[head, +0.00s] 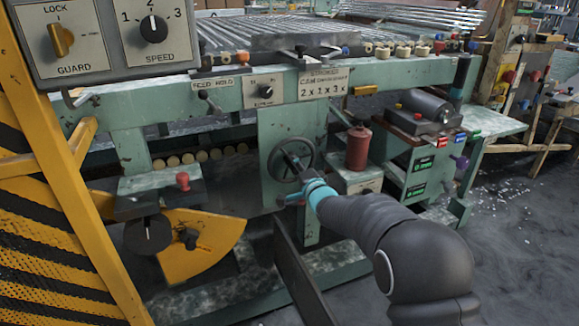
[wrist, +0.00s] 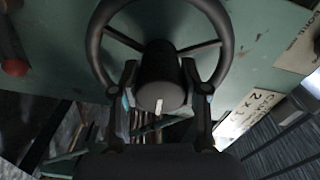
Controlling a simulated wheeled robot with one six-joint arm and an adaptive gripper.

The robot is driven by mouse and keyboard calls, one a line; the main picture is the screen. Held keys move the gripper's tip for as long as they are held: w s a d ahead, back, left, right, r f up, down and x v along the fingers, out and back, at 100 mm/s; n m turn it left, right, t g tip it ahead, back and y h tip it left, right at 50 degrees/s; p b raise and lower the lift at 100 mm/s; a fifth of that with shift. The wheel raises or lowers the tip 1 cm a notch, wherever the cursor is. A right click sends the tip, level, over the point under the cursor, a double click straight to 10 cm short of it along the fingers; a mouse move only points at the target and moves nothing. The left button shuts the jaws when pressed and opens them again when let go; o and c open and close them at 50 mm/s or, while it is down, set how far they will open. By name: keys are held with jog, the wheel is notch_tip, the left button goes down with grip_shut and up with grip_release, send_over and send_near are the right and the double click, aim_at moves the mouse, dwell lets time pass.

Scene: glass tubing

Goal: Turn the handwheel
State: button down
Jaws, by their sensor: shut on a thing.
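The dark handwheel (head: 269,160) is mounted on the green front panel of the machine, in the middle of the head view. In the wrist view its round rim (wrist: 95,45) and thin spokes fill the upper middle. Its thick dark hub (wrist: 160,82), with a short pale mark, faces the camera. My gripper (wrist: 160,98) is shut on the hub, one finger on each side, inside the rim. In the head view my gripper (head: 301,172) reaches the wheel from the lower right and hides part of it.
A red canister (head: 358,148) stands close right of the wheel. A yellow plate (head: 205,243) with a dark knob hangs at lower left. A yellow-black striped guard (head: 50,235) fills the left edge. A grey motor (head: 425,110) sits to the right. Open floor (head: 510,250) lies at the right.

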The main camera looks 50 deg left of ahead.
jog(key=shift+r, duration=0.1)
dwell(0.3)
jog(key=c, duration=0.6)
grip_release()
jog(key=v, duration=1.2)
